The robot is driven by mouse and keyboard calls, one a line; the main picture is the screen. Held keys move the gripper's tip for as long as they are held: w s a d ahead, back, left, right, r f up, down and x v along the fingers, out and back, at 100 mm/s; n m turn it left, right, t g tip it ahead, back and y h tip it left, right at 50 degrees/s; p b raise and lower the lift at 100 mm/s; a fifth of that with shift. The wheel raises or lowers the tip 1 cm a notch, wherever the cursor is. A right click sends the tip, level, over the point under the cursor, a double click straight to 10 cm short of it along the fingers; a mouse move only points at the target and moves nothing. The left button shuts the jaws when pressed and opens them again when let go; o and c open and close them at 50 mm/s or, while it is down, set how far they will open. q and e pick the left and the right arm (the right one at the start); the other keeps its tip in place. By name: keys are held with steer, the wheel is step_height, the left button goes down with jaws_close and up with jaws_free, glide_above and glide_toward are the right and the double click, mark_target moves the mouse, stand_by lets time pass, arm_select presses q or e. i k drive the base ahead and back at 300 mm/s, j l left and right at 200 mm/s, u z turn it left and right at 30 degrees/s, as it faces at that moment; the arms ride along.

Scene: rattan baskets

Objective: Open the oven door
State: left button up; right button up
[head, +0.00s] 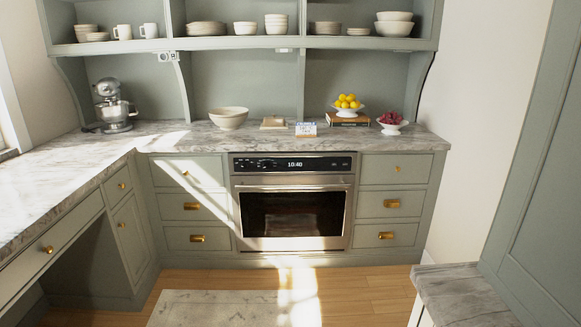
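The oven (293,165) is built into the grey-green cabinets below the counter, at the middle of the head view. Its door (292,214) is shut, with a dark window in a steel frame. A horizontal bar handle (292,188) runs across the top of the door. A black control panel with a lit display reading 10:40 sits above the handle. Neither gripper shows in the head view, so I cannot see how they stand relative to the oven.
Drawers with brass pulls flank the oven. A marble counter (170,140) holds a mixer (114,107), a bowl (228,118) and fruit dishes. A rug (200,308) lies on the open wooden floor before the oven. A marble-topped ledge (462,295) stands at the lower right.

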mark_target(343, 186)
steer(key=i, duration=2.2)
